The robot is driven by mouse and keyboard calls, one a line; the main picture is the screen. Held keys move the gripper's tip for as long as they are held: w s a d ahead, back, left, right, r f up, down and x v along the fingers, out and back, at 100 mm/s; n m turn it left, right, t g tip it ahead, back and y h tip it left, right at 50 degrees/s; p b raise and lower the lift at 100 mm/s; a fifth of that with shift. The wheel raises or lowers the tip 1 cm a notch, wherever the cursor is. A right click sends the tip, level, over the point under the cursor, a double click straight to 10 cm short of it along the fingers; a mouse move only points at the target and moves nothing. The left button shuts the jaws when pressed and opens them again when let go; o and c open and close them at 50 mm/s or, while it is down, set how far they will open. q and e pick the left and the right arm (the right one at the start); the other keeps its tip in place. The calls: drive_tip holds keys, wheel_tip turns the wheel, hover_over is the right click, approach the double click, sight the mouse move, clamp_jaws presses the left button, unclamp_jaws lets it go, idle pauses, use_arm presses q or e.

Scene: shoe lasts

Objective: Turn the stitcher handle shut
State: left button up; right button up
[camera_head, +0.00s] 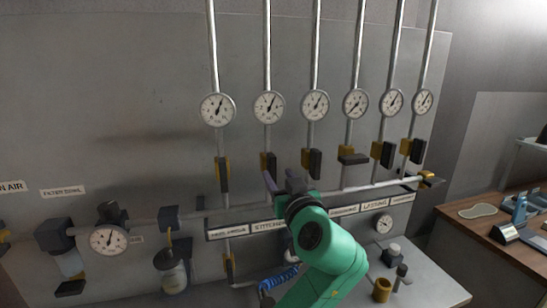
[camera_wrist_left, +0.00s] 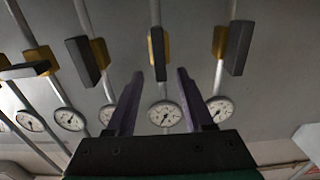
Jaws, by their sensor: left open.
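The stitcher handle (camera_head: 267,162) is a dark lever with a yellow back on the second pipe from the left, above the partly covered label that seems to read STITCHER (camera_head: 268,226). It points along its pipe. It also shows in the left wrist view (camera_wrist_left: 157,48), edge-on. My left gripper (camera_head: 287,181) is open and empty, just below the handle in the head view. In the wrist view its two purple fingers (camera_wrist_left: 160,74) point toward the handle, which appears between and beyond the tips. I see no contact. My right gripper is not in view.
Similar handles flank it closely: one on the left pipe (camera_head: 223,174) and one on the right (camera_head: 315,161). The fourth pipe's handle (camera_head: 353,158) lies crosswise. Round gauges (camera_head: 269,107) hang above. A horizontal pipe (camera_head: 362,189) and label strip run below. A wooden desk (camera_head: 490,240) stands right.

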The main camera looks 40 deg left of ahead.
sight(274, 169)
use_arm(q)
drive_tip(key=x, duration=0.3)
drive_tip(key=p+x, duration=0.1)
drive_tip(key=x, duration=0.2)
drive_tip(key=shift+a+f+p, duration=0.15)
drive_tip(key=shift+f+p, duration=0.05)
drive_tip(key=shift+p, duration=0.1)
drive_tip(key=shift+s+d+r, duration=0.1)
drive_tip(key=shift+d, duration=0.2)
clamp_jaws()
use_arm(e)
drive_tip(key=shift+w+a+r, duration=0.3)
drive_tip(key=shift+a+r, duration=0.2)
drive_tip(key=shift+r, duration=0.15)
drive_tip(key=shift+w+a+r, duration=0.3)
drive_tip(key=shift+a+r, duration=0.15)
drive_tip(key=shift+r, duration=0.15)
